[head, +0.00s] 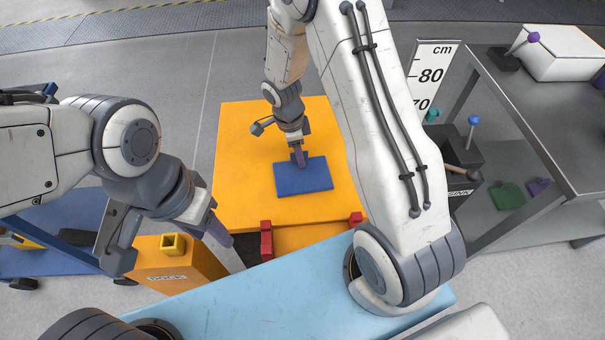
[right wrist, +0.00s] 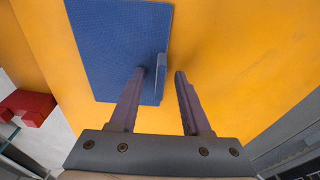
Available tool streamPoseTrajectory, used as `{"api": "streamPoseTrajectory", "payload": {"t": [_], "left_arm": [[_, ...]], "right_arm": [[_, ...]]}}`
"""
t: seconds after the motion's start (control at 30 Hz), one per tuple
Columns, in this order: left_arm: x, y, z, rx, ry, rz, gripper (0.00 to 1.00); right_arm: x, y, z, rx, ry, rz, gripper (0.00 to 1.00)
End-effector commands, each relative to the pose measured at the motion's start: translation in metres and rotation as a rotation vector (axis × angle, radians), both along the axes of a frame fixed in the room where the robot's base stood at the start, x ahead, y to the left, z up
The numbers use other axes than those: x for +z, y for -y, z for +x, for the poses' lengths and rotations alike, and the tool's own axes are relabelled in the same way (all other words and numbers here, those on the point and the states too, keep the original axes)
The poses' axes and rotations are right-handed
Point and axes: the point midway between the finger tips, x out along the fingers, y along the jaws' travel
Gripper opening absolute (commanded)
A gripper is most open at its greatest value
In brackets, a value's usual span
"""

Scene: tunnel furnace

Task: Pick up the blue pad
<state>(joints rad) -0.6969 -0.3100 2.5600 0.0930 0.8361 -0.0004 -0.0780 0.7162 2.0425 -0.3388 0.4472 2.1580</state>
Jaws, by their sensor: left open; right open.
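The blue pad (head: 316,178) lies flat on the orange surface (head: 240,150), with an upright blue tab near one edge in the right wrist view. The pad also shows in the right wrist view (right wrist: 110,45). My right gripper (head: 299,157) is open over the pad. In the right wrist view its fingertips (right wrist: 160,74) stand on either side of the tab, which is nearer the left finger. Whether the fingers touch the pad is unclear. My left gripper (head: 217,232) is open and empty beside the orange dock box, away from the pad.
The orange dock box (head: 165,285) carries a yellow square piece (head: 173,245). Red blocks (head: 266,240) stand at the orange surface's near edge. A grey table (head: 565,130) is at right, with a green pad (head: 508,196) below it. A cm scale board (head: 430,70) stands near it.

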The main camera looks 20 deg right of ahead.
Motion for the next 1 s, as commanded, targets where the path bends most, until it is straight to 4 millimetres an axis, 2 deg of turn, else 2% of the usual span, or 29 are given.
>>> {"api": "streamPoseTrajectory", "payload": {"t": [0.17, 0.23, 0.3, 0.33, 0.77, 0.87, 1.0], "left_arm": [[0.0, 0.0, 0.0, 0.0, 0.0, 0.0, 0.5], [0.0, 0.0, 0.0, 0.0, 0.0, 0.0, 0.5], [0.0, 0.0, 0.0, 0.0, 0.0, 0.0, 0.5], [0.0, 0.0, 0.0, 0.0, 0.0, 0.0, 0.5], [0.001, 0.0, 0.0, 0.0, 0.0, 0.0, 0.5], [0.003, 0.0, 0.0, 0.0, 0.0, 0.0, 0.5], [0.007, 0.0, 0.0, 0.0, 0.0, 0.0, 0.5]], "right_arm": [[0.0, 0.0, 0.0, 0.0, 0.001, 0.0, 0.47], [0.0, 0.0, 0.0, 0.0, 0.001, 0.0, 0.28], [0.0, 0.0, 0.0, 0.0, 0.001, 0.0, 0.02], [0.0, 0.0, 0.0, 0.0, 0.001, 0.0, 0.0], [0.005, 0.0, 0.0, -0.001, 0.002, 0.001, 0.0], [0.013, 0.0, 0.001, -0.002, 0.003, 0.0, 0.0], [0.036, 0.0, 0.001, -0.001, 0.006, 0.001, 0.0]]}}
